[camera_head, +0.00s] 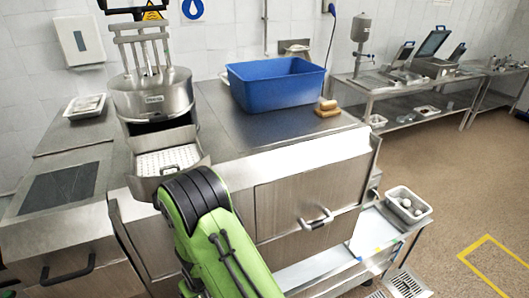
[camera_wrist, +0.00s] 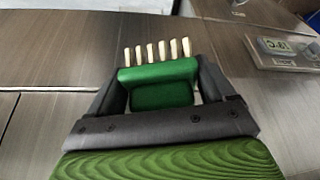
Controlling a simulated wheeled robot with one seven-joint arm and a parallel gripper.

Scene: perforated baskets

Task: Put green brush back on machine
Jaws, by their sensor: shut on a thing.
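A green brush (camera_wrist: 160,72) with a row of pale bristle tufts shows in the wrist view, bristles pointing away from the camera. My gripper (camera_wrist: 160,84) is shut on its green body, one dark finger on each side. In the head view the brush and gripper are hidden behind my green and black arm. A round stainless machine (camera_head: 152,97) stands on the steel counter at the left, with upright bars on top and a perforated tray (camera_head: 167,160) at its front. I cannot make the machine out clearly in the wrist view.
A blue tub (camera_head: 276,84) and brown sponges (camera_head: 327,108) stand on the counter right of the machine. A white tray (camera_head: 85,107) lies to its left. Bare countertop (camera_head: 225,125) separates machine and tub.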

